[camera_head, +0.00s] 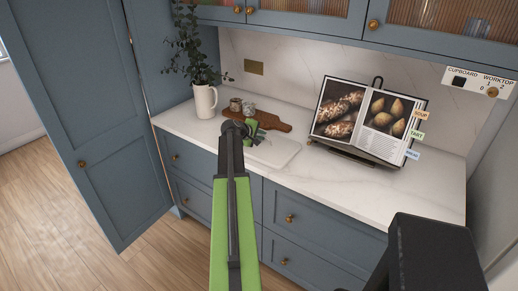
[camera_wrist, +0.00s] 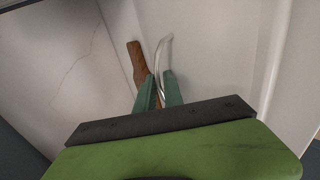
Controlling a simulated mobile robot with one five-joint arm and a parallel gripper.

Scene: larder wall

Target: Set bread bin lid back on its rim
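A white slab with rounded corners (camera_head: 275,151), which looks like the bread bin lid, shows on the worktop in the head view, partly hidden by my arm. My gripper (camera_head: 254,132) is low over its far left part. In the wrist view a curved silvery handle (camera_wrist: 166,52) rises from a pale surface. The two green fingers of my gripper (camera_wrist: 159,92) stand on either side of this handle, close to it. I cannot tell whether they press on it. No open bin rim can be made out.
A brown wooden board (camera_head: 270,121) with small jars (camera_head: 236,105) lies behind the slab. A white jug (camera_head: 205,101) with a plant stands at the left. An open cookbook (camera_head: 362,116) on a stand is at the right. The worktop front (camera_head: 345,192) is clear.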

